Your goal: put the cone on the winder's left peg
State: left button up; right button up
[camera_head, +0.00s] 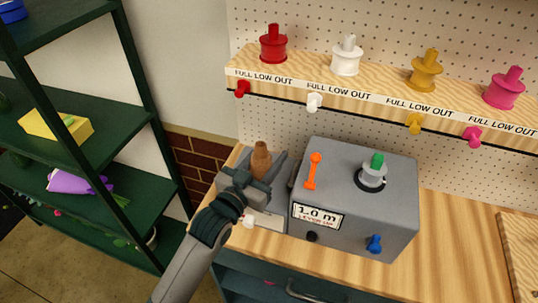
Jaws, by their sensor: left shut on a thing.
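The winder (350,185) is a grey box on the wooden counter, with a "1.0 m" label on its front. Its left part is a lower grey section with a pale base (270,221). A brown cone (261,158) stands about upright above that section. My left gripper (252,180) comes in from the lower left and is shut on the cone's lower part. The gripper and arm hide the cone's bottom and the left peg, so I cannot tell whether the cone is on the peg. On top of the winder is a dark and white hub with a green tip (373,172). My right gripper is not in view.
The winder carries an orange lever (313,170) and a blue knob (375,243). Red, white, gold and pink spools stand on a shelf (385,99) behind. Green shelving (90,130) is at the left.

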aim_at(255, 173)
pick_arm(q)
jog(key=o, duration=1.2)
jog(key=shift+c, duration=0.2)
jog(key=shift+r, duration=0.1)
jog(key=shift+s+a, duration=0.25)
jog(key=shift+s, duration=0.25)
jog(key=b+v, duration=0.3)
jog(key=v, duration=0.6)
jog(key=shift+s+a, duration=0.1)
jog(key=shift+s, duration=0.05)
jog(key=shift+s+a, duration=0.35)
jog(key=shift+s, duration=0.3)
